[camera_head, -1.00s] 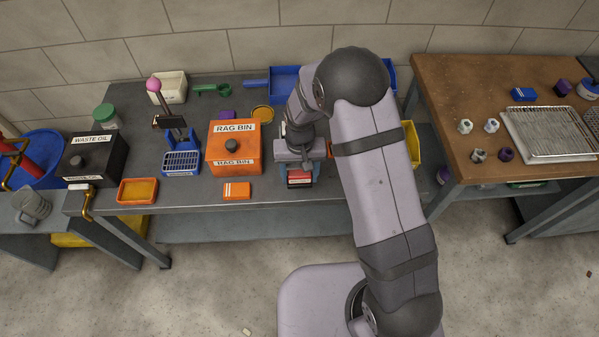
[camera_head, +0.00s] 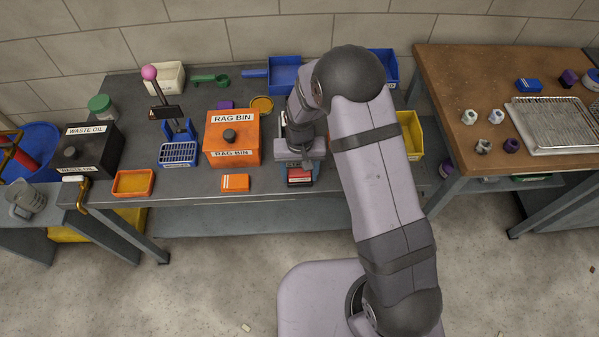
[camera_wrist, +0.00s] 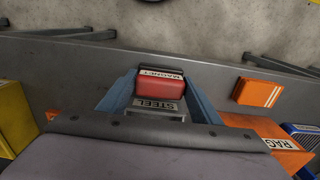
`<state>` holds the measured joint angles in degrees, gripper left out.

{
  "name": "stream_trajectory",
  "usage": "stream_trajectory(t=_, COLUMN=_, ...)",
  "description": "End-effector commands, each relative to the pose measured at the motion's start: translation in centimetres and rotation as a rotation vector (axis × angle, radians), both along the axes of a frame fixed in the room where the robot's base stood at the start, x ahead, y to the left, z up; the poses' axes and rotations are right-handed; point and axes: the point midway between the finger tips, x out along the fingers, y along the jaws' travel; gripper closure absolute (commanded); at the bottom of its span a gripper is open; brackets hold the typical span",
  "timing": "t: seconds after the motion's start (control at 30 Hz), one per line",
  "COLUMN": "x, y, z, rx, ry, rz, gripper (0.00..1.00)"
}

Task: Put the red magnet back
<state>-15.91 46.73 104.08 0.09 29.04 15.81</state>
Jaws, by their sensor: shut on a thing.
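The red magnet (camera_wrist: 167,94) shows in the wrist view as a red block with a dark end and a label reading MAGNET. My gripper (camera_wrist: 161,78) is shut on it, with one blue finger on each side. A grey surface with a STEEL label (camera_wrist: 158,106) shows right beside the magnet, between the fingers; I cannot tell whether they touch. In the head view my gripper (camera_head: 300,172) is near the front edge of the grey bench, with the red magnet (camera_head: 300,178) partly showing below it. My arm hides the area behind.
The orange RAG BIN (camera_head: 232,150) stands left of my gripper, with a small orange box (camera_head: 236,182) in front of it. A yellow bin (camera_head: 410,137) is to the right, beyond my arm. Blue bins (camera_head: 284,75) are at the back. The bench edge is close.

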Motion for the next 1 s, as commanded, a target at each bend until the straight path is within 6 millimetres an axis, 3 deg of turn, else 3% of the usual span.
stream_trajectory(t=0.67, x=0.03, y=0.01, z=-0.81, rx=0.000, ry=-0.001, rz=0.000, gripper=0.74)
stream_trajectory(t=0.7, x=0.04, y=0.01, z=-0.78, rx=0.000, ry=-0.001, rz=0.000, gripper=0.37)
stream_trajectory(t=1.0, x=0.01, y=0.00, z=-0.77, rx=0.000, ry=0.000, rz=0.000, gripper=0.36)
